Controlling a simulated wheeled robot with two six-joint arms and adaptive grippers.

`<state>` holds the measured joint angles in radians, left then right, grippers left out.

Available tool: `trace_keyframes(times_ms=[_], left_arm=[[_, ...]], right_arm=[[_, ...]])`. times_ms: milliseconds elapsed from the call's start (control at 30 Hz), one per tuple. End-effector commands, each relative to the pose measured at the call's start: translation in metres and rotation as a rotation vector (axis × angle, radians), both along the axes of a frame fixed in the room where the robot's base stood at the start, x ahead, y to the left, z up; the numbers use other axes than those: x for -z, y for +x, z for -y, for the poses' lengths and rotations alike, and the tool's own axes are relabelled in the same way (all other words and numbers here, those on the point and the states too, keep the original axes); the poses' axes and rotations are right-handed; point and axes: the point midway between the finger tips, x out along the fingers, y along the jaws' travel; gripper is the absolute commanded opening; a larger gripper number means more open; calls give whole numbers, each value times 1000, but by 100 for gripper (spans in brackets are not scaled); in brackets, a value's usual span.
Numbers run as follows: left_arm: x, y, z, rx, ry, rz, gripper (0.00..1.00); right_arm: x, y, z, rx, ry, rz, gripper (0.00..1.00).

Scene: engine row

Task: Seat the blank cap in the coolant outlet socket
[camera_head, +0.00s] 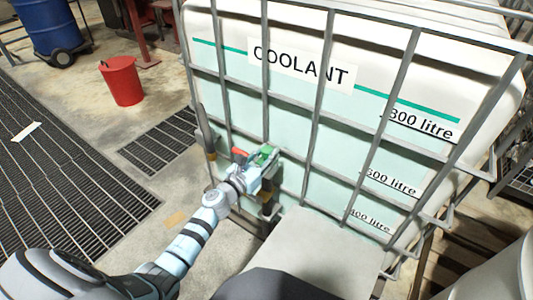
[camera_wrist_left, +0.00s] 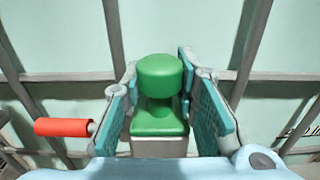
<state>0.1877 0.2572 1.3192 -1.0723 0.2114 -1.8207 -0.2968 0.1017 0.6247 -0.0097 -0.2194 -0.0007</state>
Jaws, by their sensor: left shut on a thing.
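The blank cap is the green piece (camera_wrist_left: 160,76) with a round knob, a narrow stem and a square base. In the left wrist view it stands between the teal finger pads of my left gripper (camera_wrist_left: 160,110), which is shut on it. A pale grey block (camera_wrist_left: 159,146) shows just below its base. In the head view my left gripper (camera_head: 262,163) is at the lower front of the caged coolant tank (camera_head: 305,110), with the green cap (camera_head: 265,153) between its fingers. The coolant outlet socket is not clearly seen; I cannot tell whether the cap touches it. My right gripper is not in view.
A red handle (camera_head: 239,152) sits just left of the gripper; it also shows in the left wrist view (camera_wrist_left: 62,127). Grey cage bars (camera_head: 316,120) surround the tank closely. A red bucket (camera_head: 122,80) and blue drum (camera_head: 50,27) stand back left. The floor grating (camera_head: 60,150) at left is largely clear.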

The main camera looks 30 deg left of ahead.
Motion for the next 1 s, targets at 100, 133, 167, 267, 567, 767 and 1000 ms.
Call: trace_keyframes(times_ms=[100,133,167,267,567,767,1000], left_arm=[[-1,0,0,0,0,0,35],[-1,0,0,0,0,1,40],[-1,0,0,0,0,0,45],[-1,0,0,0,0,0,50],[0,-7,-1,0,1,-1,50],[1,-49,-7,1,2,-2,50],[-1,-75,-11,0,1,0,50]], right_arm=[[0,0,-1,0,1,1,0],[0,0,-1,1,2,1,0],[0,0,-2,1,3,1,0],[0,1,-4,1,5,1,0],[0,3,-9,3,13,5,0],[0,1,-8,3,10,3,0],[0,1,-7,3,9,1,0]])
